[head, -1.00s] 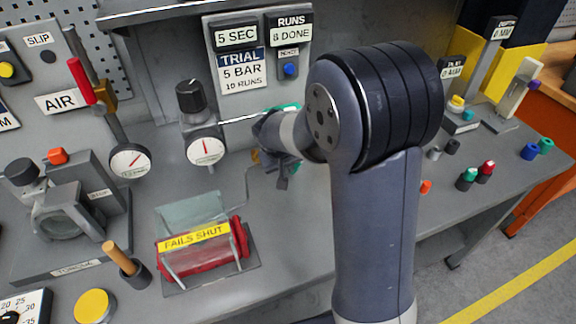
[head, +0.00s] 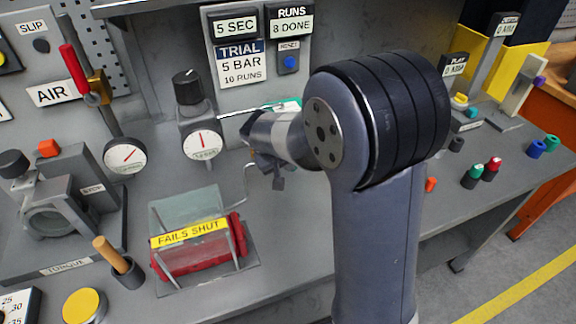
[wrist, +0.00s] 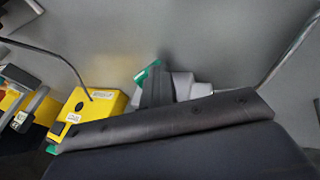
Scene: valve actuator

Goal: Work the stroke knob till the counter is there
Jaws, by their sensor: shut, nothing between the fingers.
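The runs counter (head: 291,23) on the back panel reads 8 DONE. The trial card (head: 241,63) below and left of it reads 5 BAR, 10 RUNS. I cannot make out a knob labelled stroke; my arm hides part of the bench and panel. A black knob (head: 187,86) stands on top of a regulator with a round gauge (head: 202,143), left of my gripper. My gripper (head: 270,168) is shut and empty, low in front of the back panel, partly hidden by my wrist. In the wrist view, a yellow box (wrist: 93,107) with labels lies beyond it.
A FAILS SHUT guarded red actuator (head: 195,245) stands below and left of my gripper, with a bent rod close by. A red-handled air lever (head: 75,70) and its gauge are further left. Small coloured caps (head: 472,176) stand on the right.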

